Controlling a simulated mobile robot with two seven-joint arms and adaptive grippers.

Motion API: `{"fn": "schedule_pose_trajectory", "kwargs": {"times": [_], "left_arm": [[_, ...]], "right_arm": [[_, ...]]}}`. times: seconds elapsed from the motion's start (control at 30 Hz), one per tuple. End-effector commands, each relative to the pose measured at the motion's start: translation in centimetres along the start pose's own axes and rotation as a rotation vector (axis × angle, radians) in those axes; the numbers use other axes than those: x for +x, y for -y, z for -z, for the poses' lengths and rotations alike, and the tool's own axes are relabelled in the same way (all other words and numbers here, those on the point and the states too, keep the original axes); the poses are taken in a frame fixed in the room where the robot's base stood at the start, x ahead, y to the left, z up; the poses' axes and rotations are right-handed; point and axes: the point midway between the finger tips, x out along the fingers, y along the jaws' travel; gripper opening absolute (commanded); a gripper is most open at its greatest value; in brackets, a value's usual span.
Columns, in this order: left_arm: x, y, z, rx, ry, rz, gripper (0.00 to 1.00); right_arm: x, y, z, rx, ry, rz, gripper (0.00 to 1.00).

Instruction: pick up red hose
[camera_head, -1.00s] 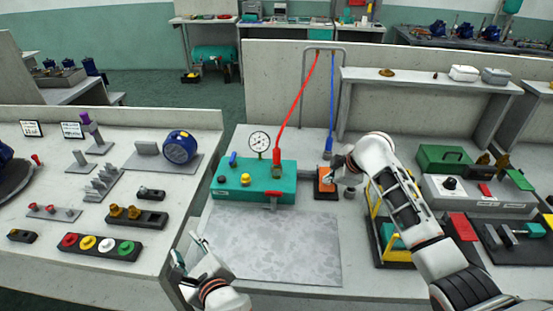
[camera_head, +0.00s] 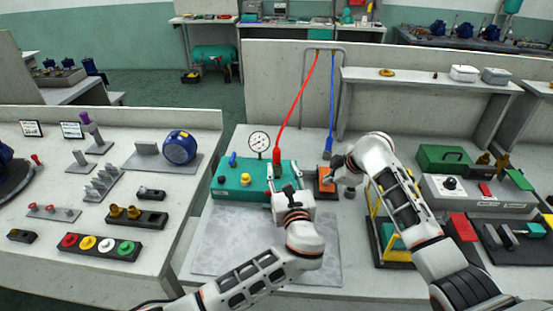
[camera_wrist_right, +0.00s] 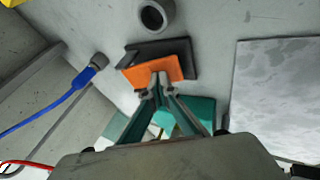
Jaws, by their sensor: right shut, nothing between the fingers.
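The red hose (camera_head: 298,103) hangs from the top of a grey frame down to the green pump box (camera_head: 228,186), its lower end upright at the box's back right. My left gripper (camera_head: 284,178) is over the right part of the box, its fingers apart just in front of the hose's lower end; whether they touch it cannot be told. It hides the box's red valve handle. My right gripper (camera_head: 328,177) is shut and empty at the orange block (camera_head: 325,185). In the right wrist view its fingertips (camera_wrist_right: 155,86) meet over the orange block.
A blue hose (camera_head: 332,95) hangs right of the red one; its metal end shows in the right wrist view (camera_wrist_right: 98,62). A gauge (camera_head: 259,141) stands behind the pump box. A yellow-framed stand (camera_head: 375,220) is to the right. The grey mat (camera_head: 225,240) is bare.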

Motion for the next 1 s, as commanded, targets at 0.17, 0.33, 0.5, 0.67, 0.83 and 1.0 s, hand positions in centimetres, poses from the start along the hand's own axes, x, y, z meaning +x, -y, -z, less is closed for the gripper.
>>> {"fn": "schedule_pose_trajectory", "kwargs": {"times": [0.17,0.33,0.5,0.67,0.83,1.0], "left_arm": [[2.1,0.0,0.0,0.000,0.000,0.000,0.37],[3.2,-0.1,-0.1,-0.001,0.001,-0.001,0.37],[5.6,-0.5,-0.6,0.000,0.002,-0.002,0.37],[7.3,-0.4,-0.5,-0.001,0.000,-0.001,0.37],[7.8,-0.4,-0.5,-0.002,-0.002,0.000,0.37],[7.7,-0.4,-0.5,-0.003,-0.002,0.000,0.27]], "right_arm": [[0.2,0.2,-0.2,0.000,0.003,0.004,0.00],[0.2,0.2,-0.2,0.000,0.003,0.004,0.00],[0.2,0.2,-0.2,0.000,0.003,0.004,0.00],[0.2,0.2,-0.1,0.000,0.003,0.004,0.00],[0.2,0.2,-0.1,0.000,0.003,0.004,0.00],[0.2,0.2,-0.1,0.000,0.003,0.004,0.00]]}}
